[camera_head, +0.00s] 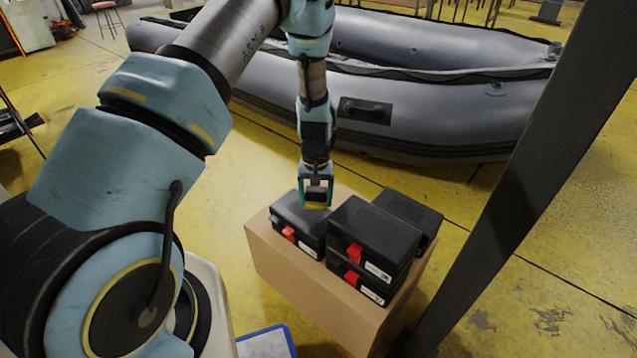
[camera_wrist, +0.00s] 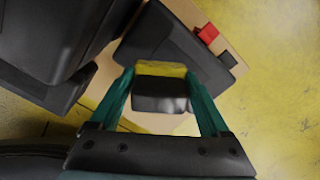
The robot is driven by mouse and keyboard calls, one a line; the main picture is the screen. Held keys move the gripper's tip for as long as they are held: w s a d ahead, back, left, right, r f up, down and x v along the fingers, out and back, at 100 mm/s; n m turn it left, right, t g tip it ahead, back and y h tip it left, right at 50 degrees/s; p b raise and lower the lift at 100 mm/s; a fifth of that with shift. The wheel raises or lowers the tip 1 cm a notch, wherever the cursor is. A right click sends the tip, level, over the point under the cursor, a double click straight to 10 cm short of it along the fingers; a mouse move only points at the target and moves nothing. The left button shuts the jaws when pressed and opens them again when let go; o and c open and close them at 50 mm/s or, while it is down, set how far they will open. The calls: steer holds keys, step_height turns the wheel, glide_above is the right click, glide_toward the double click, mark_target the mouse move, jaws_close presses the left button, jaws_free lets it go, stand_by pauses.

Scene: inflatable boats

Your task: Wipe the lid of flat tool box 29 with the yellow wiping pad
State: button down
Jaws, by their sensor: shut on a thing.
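My gripper (camera_head: 316,190) points down and is shut on the wiping pad (camera_head: 316,205), which has a dark block and a yellow edge. In the wrist view the pad (camera_wrist: 161,70) sits between the teal fingers (camera_wrist: 160,82). The pad is over the right part of the left flat black tool box (camera_head: 288,217); I cannot tell whether it touches the lid. That box (camera_wrist: 180,45) also shows in the wrist view, with a red latch. Its label is too small to read, so I cannot tell which box is number 29.
Two stacked black boxes (camera_head: 372,233) stand close on the right, higher than the left box. Another black box (camera_head: 412,210) lies behind them. All rest on a brown carton (camera_head: 275,262). A dark post (camera_head: 520,180) rises at right; a grey inflatable boat (camera_head: 430,110) lies behind.

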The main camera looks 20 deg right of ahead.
mark_target(315, 191)
steer(key=shift+r+p, duration=1.2)
steer(key=shift+r, duration=0.85)
